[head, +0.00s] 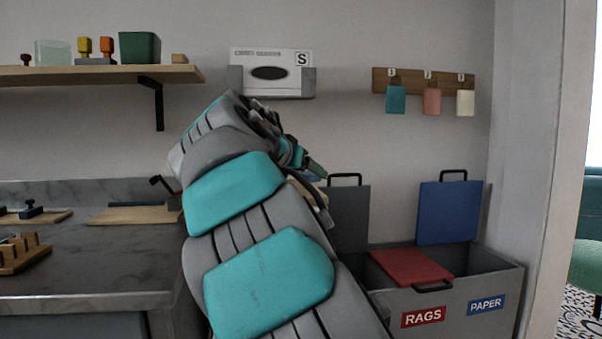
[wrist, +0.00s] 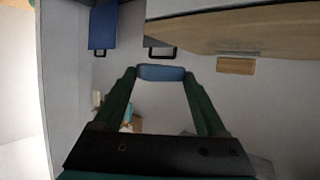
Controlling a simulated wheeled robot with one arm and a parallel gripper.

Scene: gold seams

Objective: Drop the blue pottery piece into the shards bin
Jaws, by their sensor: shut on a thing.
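My gripper (wrist: 161,76) is shut on the blue pottery piece (wrist: 161,73), which spans its two green fingertips in the wrist view. In the head view my gripper (head: 314,170) is raised in front of the wall, left of the upright dark grey lid's handle, and my arm hides most of the held piece. The grey bin unit (head: 450,306) stands low at the right. Its RAGS and PAPER labels show. My arm covers its left part, and no shards label is visible.
The dark grey lid (head: 350,220) and blue lid (head: 449,212) stand upright. The red lid (head: 410,267) lies down over the RAGS part. A dark counter (head: 90,262) with wooden boards is at the left, under a shelf (head: 95,75). Tags (head: 432,101) hang on the wall.

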